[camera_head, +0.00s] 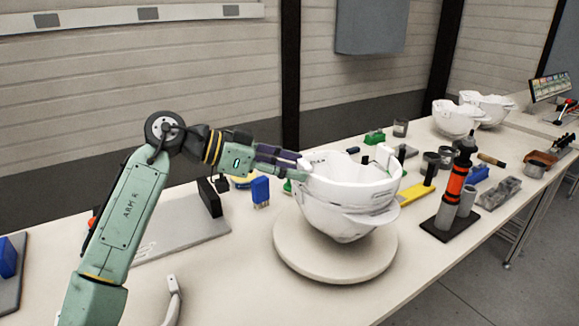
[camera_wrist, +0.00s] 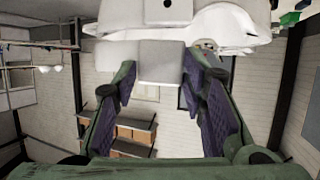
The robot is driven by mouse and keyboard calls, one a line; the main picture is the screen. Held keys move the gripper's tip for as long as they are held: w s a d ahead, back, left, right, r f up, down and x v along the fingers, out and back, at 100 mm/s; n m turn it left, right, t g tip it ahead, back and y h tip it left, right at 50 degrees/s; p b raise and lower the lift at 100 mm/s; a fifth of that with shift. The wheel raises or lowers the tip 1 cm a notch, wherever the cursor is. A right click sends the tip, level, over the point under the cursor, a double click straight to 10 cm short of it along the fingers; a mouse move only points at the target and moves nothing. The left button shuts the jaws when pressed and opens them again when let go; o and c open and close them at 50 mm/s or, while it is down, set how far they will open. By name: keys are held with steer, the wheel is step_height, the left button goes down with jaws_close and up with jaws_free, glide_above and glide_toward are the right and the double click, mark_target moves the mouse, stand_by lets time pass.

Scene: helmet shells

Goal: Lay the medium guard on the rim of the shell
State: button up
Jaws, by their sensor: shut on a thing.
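The white helmet shell (camera_head: 345,195) sits open side up on a round pale turntable (camera_head: 335,262) in the head view. My gripper (camera_head: 297,165) reaches in from the left, with its fingertips at the shell's left rim. In the wrist view my gripper (camera_wrist: 160,82) is shut on a pale, blocky piece, which I take to be the medium guard (camera_wrist: 161,62). The shell (camera_wrist: 235,30) shows just beyond it at the top. In the head view the held piece is mostly hidden by the fingers and blends with the white rim. I cannot tell whether it touches the rim.
A blue block (camera_head: 260,190) stands left of the shell. A yellow-handled tool (camera_head: 417,193) lies close at its right, with an orange and black bottle (camera_head: 456,185) in a rack beyond. A white curved piece (camera_head: 173,298) is at the front left. More white shells (camera_head: 456,118) stand far right.

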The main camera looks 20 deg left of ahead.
steer(key=shift+f, duration=0.45)
steer(key=o, duration=1.3)
steer(key=shift+a, duration=0.1)
steer(key=v, duration=1.1)
steer(key=shift+s+a+r, duration=0.15)
steer(key=shift+s+a, duration=0.1)
steer(key=shift+s, duration=0.05)
steer(key=shift+s, duration=0.1)
